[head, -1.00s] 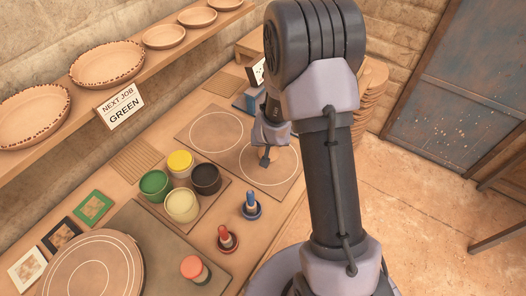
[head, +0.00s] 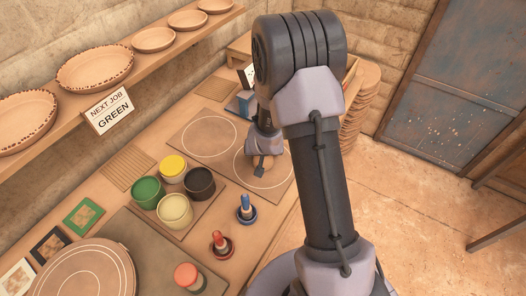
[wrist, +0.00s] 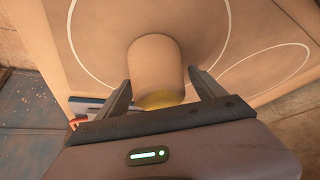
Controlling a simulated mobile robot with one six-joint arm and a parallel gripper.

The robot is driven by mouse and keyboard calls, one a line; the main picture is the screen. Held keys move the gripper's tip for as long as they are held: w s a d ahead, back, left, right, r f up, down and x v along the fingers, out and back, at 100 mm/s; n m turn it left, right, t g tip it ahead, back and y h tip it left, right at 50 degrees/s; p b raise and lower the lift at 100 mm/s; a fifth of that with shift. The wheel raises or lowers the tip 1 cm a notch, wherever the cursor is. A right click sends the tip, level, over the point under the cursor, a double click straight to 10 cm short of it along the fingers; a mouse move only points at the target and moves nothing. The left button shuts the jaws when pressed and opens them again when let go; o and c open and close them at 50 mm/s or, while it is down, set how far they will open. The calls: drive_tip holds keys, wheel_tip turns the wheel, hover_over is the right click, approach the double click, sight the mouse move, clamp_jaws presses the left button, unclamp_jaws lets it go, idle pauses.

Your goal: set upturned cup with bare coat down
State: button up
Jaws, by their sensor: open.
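A plain tan cup (wrist: 156,62) is in the wrist view, over one of the white-ringed boards (wrist: 95,60). A yellow patch (wrist: 158,101) shows at its end nearest me. My gripper (wrist: 160,97) is open, with one finger on each side of that end; I cannot tell whether either finger touches it. In the head view my gripper (head: 262,170) is low over the right-hand ring, and a small tan part of the cup (head: 267,160) shows beside it, mostly hidden.
Green, yellow, black and cream glaze pots (head: 174,208) stand left of the boards. Blue (head: 245,208) and red (head: 220,243) upright tools stand in front. A sign reads "NEXT JOB GREEN" (head: 108,110) under the shelf of bowls. The left ring (head: 208,136) is empty.

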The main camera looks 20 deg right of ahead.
drive_tip(key=s+a+r+y+p, duration=0.1)
drive_tip(key=s+a+r, duration=0.3)
drive_tip(key=r, duration=0.5)
drive_tip(key=s+a+r+y+p, duration=0.1)
drive_tip(key=s+a+r+p, duration=0.15)
drive_tip(key=r, duration=0.65)
drive_tip(key=s+a+r+y+p, duration=0.1)
drive_tip(key=s+a+r, duration=0.3)
drive_tip(key=r, duration=0.5)
drive_tip(key=s+a+r, duration=0.2)
drive_tip(key=s+r, duration=0.2)
drive_tip(key=s, duration=0.3)
drive_tip(key=s+a+r+y, duration=0.1)
drive_tip(key=s+a+r, duration=0.1)
drive_tip(key=s, duration=0.6)
drive_tip(key=shift+s+a+r, duration=0.2)
drive_tip(key=shift+s+r, duration=0.05)
drive_tip(key=shift+r, duration=0.65)
wheel_tip(320, 180, down, 10)
drive_tip(key=b, duration=1)
drive_tip(key=shift+f+b, duration=0.2)
drive_tip(key=shift+b, duration=0.15)
